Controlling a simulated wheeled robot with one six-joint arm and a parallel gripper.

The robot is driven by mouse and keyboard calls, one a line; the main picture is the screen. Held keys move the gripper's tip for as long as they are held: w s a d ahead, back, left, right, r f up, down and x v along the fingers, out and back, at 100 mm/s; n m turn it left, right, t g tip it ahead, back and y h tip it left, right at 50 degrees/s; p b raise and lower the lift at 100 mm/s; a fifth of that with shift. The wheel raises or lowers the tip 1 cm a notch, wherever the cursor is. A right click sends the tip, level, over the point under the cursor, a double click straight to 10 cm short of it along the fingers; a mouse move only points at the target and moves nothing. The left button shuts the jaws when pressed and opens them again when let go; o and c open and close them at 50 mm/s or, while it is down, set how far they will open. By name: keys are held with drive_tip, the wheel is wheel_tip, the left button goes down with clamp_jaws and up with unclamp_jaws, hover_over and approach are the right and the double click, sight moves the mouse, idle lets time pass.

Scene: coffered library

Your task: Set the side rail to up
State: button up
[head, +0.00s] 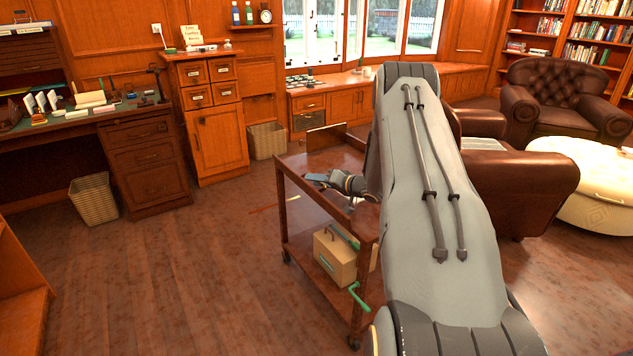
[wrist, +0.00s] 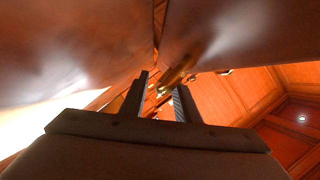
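The wooden cart (head: 289,178) stands in the middle of the head view, with a top deck, a lower shelf and corner posts. An upright wooden board (head: 327,138) stands at the far edge of its top. I cannot tell which part is the side rail; my arm hides the cart's right side. My gripper (head: 310,178) is over the cart's top deck, near its left edge. In the wrist view the two fingers of my gripper (wrist: 162,80) are apart. Large blurred wooden surfaces lie close ahead, and a small brassy piece (wrist: 178,72) shows beyond the fingertips.
The cart's lower shelf holds a tan box (head: 335,257) and a green crank-like handle (head: 359,297) sticks out near it. A thin orange strip (head: 274,204) shows left of the cart. Open floor (head: 170,275) lies to the left. A leather armchair (head: 525,185) stands right.

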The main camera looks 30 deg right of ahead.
drive_tip(key=shift+v, duration=3.9)
